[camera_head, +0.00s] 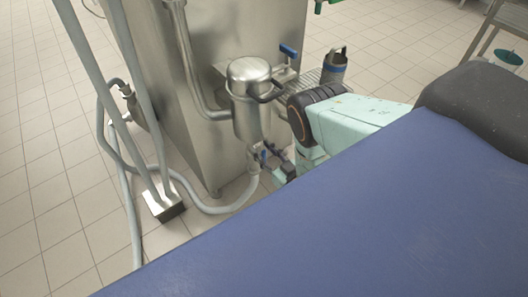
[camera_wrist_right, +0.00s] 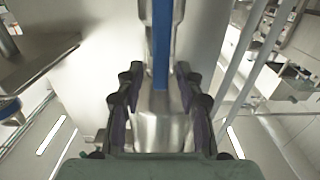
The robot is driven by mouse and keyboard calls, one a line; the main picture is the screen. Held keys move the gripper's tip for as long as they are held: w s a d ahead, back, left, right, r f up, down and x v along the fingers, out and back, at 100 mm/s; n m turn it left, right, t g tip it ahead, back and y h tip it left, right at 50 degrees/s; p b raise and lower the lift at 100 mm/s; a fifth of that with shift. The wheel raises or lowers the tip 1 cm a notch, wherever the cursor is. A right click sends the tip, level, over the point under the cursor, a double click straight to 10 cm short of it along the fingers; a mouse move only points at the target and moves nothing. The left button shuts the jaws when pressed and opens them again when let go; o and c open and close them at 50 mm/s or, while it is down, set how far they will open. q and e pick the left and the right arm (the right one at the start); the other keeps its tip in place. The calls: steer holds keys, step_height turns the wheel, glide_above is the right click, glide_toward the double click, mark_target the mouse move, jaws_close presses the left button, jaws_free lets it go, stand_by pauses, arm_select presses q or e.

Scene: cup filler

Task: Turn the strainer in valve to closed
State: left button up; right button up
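The strainer is a steel canister (camera_head: 250,95) with a domed lid at the machine's side. A small valve with a blue handle (camera_head: 263,157) sits low beneath it, where a grey hose joins. My right gripper (camera_head: 274,158) is at this low valve, partly hidden by my pale green arm. In the right wrist view the blue handle (camera_wrist_right: 161,45) runs lengthwise between the two dark fingers (camera_wrist_right: 158,88). The fingers are apart, with gaps on both sides of the handle. I cannot tell whether either touches it. My left gripper is not in view.
The steel machine (camera_head: 215,50) stands behind the strainer. Grey hoses (camera_head: 215,208) loop over the tiled floor at left, by a steel box (camera_head: 164,206).

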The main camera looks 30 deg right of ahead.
steer(key=shift+c, duration=0.2)
jaws_close()
stand_by(0.5)
